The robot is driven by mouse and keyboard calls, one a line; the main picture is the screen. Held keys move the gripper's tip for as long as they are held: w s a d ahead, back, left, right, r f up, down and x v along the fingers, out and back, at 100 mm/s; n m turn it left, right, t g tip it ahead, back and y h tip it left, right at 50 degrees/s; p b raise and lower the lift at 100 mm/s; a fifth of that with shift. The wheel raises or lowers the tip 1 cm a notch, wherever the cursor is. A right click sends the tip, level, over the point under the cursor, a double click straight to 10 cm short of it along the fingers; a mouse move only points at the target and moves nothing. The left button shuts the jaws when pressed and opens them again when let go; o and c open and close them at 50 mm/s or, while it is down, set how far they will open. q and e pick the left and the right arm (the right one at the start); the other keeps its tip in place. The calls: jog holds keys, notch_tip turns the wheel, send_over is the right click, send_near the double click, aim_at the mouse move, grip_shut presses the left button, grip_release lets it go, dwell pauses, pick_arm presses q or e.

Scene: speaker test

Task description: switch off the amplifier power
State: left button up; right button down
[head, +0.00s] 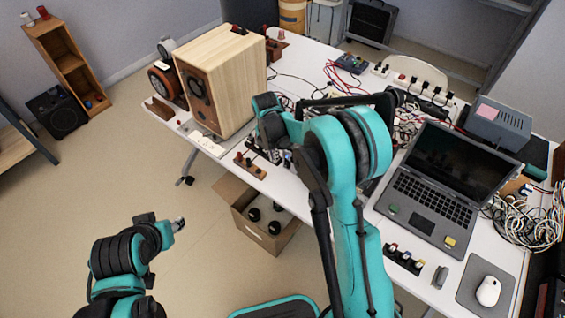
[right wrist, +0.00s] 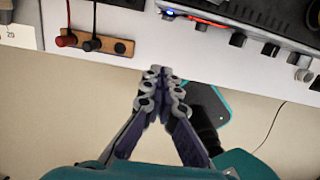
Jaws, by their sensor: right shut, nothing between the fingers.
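The amplifier (right wrist: 260,25) shows in the right wrist view at the upper right. It is a dark grey unit with a row of knobs along its front and a small lit blue light at its left end. In the head view my right arm covers most of it. My right gripper (right wrist: 163,72) is shut and empty. Its tips are just off the table's front edge, below the lit end of the amplifier and apart from it. In the head view the right gripper (head: 268,150) is partly hidden. My left gripper (head: 179,225) is over the floor, clear of the table; its jaws are too small to read.
A wooden terminal block (right wrist: 118,46) with red and black plugs lies left of the amplifier. A wooden speaker (head: 225,80) stands behind it. A laptop (head: 445,185), a mouse (head: 488,291) and tangled cables (head: 530,225) fill the right side. An open cardboard box (head: 283,238) stands below the table edge.

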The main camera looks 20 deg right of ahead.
aim_at(287, 164)
jog(key=f+b, duration=0.1)
jog(key=f, duration=0.2)
jog(key=f+b, duration=0.1)
jog(key=f, duration=0.2)
jog(key=d+f+b, duration=0.1)
jog(key=f, duration=0.3)
jog(key=shift+w, duration=0.35)
jog(key=shift+w+d+f+b, duration=0.2)
jog(key=shift+w+d, duration=0.25)
jog(key=shift+d, duration=0.15)
jog(key=shift+w+d+f+b, duration=0.1)
jog(key=shift+w+d+b, duration=0.1)
jog(key=shift+w+d, duration=0.55)
jog(key=shift+d, duration=0.15)
